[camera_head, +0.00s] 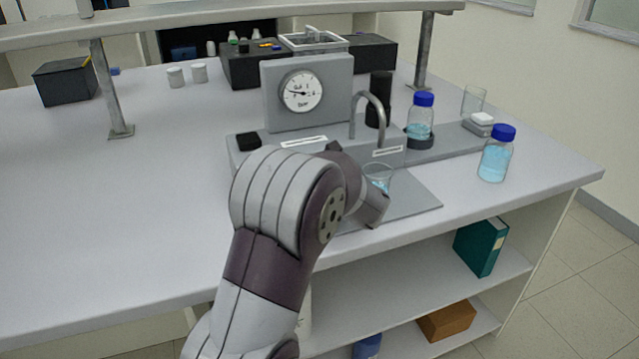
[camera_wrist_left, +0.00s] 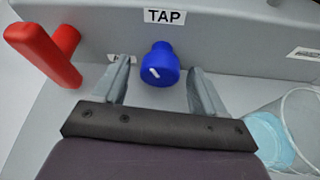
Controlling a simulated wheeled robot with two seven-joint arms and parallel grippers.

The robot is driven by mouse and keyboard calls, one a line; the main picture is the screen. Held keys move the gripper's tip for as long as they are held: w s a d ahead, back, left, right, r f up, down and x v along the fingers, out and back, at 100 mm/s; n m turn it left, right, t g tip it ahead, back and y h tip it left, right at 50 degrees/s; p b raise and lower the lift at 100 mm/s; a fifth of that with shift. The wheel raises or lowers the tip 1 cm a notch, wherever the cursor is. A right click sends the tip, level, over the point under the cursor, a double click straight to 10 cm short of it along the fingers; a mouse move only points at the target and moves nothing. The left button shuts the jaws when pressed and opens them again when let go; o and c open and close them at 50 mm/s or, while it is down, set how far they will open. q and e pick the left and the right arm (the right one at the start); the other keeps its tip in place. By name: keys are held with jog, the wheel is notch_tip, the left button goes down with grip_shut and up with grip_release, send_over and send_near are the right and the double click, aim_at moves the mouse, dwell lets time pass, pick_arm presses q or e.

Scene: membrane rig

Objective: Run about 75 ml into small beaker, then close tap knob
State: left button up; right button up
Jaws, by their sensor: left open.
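The blue tap knob (camera_wrist_left: 161,66) with a white mark sits under the TAP label (camera_wrist_left: 165,16) in the left wrist view. My left gripper (camera_wrist_left: 160,72) is open, with one finger on each side of the knob. Gaps show on both sides, and I see no contact. The small beaker (camera_wrist_left: 303,120) stands to the right of the gripper and holds some pale blue liquid. In the head view the beaker (camera_head: 380,171) is below the curved spout (camera_head: 372,97), partly hidden by my left arm. The arm hides the knob and gripper there. My right gripper is not in view.
A red lever (camera_wrist_left: 46,50) stands left of the knob. A pressure gauge (camera_head: 302,91) rises behind the rig.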

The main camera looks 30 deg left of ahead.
pick_arm(q)
jog(key=c, duration=1.1)
jog(key=shift+o, duration=0.2)
jog(key=shift+r+m+g+p, duration=0.2)
jog(key=shift+m+g+p, duration=0.1)
jog(key=shift+m+p, duration=0.25)
jog(key=shift+w+d+m+y+p, duration=0.1)
jog(key=shift+m+y+p, duration=0.3)
jog(key=shift+m+y, duration=0.1)
jog(key=shift+f+m+g+y, duration=0.25)
jog(key=shift+m+g+y, duration=0.3)
jog(key=shift+m, duration=0.3)
jog(key=o, duration=1.1)
jog(key=shift+c, duration=0.2)
